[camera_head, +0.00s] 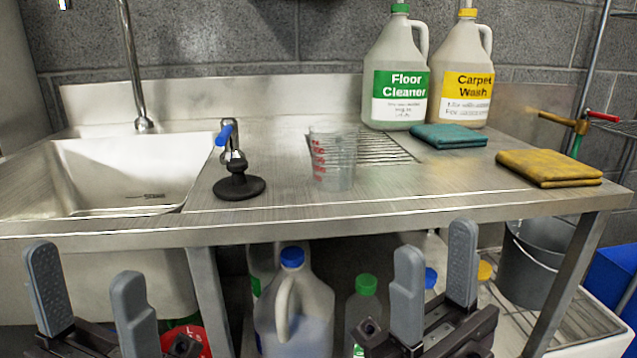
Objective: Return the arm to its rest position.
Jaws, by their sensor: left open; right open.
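My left gripper (90,296) is at the lower left, in front of the steel counter's edge and below its top. Its two grey fingers stand apart with nothing between them. My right gripper (436,275) is at the lower right, also in front of the counter (290,198) and below its top. Its fingers are apart and empty. The arms behind both grippers are mostly outside the picture.
Jugs (293,310) and a bucket (532,262) stand below.

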